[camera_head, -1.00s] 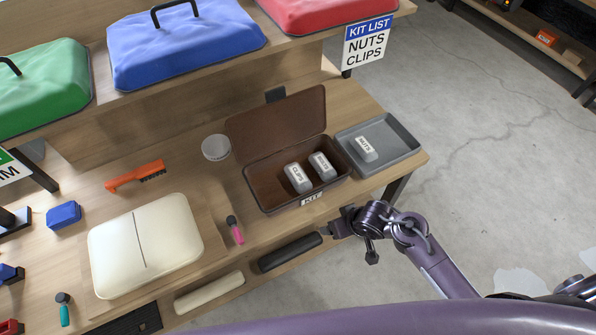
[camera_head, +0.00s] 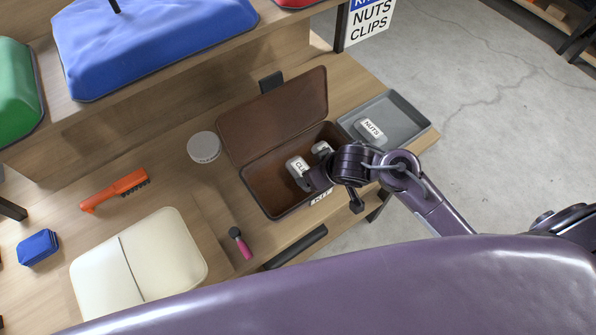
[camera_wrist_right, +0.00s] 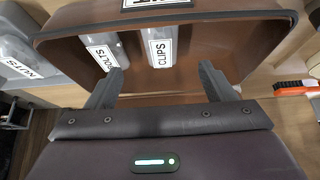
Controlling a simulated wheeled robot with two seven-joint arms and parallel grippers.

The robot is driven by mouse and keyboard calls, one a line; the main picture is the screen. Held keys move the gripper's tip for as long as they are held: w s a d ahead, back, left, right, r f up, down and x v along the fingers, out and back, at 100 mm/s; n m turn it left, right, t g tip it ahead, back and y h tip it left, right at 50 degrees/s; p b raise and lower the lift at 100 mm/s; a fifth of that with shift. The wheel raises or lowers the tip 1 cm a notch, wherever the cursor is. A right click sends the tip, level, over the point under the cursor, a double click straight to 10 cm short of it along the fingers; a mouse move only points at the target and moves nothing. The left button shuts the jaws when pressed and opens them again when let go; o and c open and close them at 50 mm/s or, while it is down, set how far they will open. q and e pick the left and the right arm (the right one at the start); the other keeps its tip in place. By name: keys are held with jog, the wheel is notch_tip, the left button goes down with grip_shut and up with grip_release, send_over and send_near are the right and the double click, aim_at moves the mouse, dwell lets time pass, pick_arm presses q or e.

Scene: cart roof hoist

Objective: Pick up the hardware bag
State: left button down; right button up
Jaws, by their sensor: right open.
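A brown open box (camera_head: 255,188), its lid tipped back, holds two small grey-white bags. The bag labelled CLIPS (camera_head: 294,165) is partly hidden by my right gripper (camera_head: 317,178); the bag labelled BOLTS (camera_head: 321,148) is beside it. A third bag, labelled NUTS (camera_head: 371,130), lies in the grey tray (camera_head: 405,108) to the right. In the right wrist view my right gripper (camera_wrist_right: 160,82) is open and empty at the box's opening. The CLIPS bag (camera_wrist_right: 160,48) shows between its fingers, and the BOLTS bag (camera_wrist_right: 102,52) is nearer the left finger. My left gripper is out of view.
A shelf with blue (camera_head: 150,45) and green (camera_head: 15,95) cases overhangs the back. An orange brush (camera_head: 115,190), white round container (camera_head: 204,147), pink-handled tool (camera_head: 240,243) and cream case (camera_head: 140,262) lie left of the box. A sign (camera_head: 370,25) reads NUTS, CLIPS.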

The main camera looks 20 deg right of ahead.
jog(key=b+x, duration=0.1)
jog(key=x, duration=0.3)
jog(key=shift+w, duration=0.15)
jog(key=shift+w+a+f, duration=0.1)
jog(key=shift+w+f, duration=0.05)
jog(key=shift+f, duration=0.15)
jog(key=x, duration=0.4)
jog(key=shift+w+a+f, duration=0.2)
jog(key=shift+w+f, duration=0.1)
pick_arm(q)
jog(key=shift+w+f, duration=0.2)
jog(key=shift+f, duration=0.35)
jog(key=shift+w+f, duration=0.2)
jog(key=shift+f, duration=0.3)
pick_arm(e)
jog(key=shift+s, duration=0.1)
jog(key=shift+c, duration=0.9)
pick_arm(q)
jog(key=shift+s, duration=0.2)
pick_arm(e)
jog(key=c, duration=0.9)
